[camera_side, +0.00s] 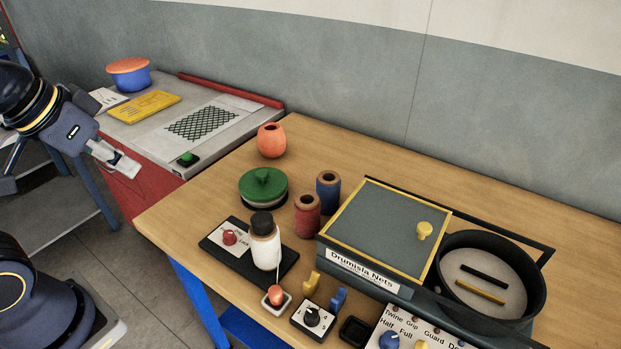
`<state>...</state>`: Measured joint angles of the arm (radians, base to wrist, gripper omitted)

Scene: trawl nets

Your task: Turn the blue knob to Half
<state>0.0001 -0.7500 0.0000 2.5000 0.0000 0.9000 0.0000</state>
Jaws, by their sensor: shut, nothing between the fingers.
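The blue knob (389,340) sits on a white control panel (425,334) at the bottom edge of the side view, partly cut off by the frame. Labels reading Twine, Grip, Guard, Half and Full are printed on the panel above the knobs. A yellow knob (421,346) stands to its right. I cannot tell where the blue knob points. My gripper (128,167) is at the left, shut and empty, far from the panel and off the wooden table's left edge.
A grey box (378,228) labelled Drumisla Nets, a black round pan (508,258), a white bottle (265,250), a small black dial (312,317), spools and a green lidded pot (263,186) crowd the wooden table (180,212). The table's left end is clear.

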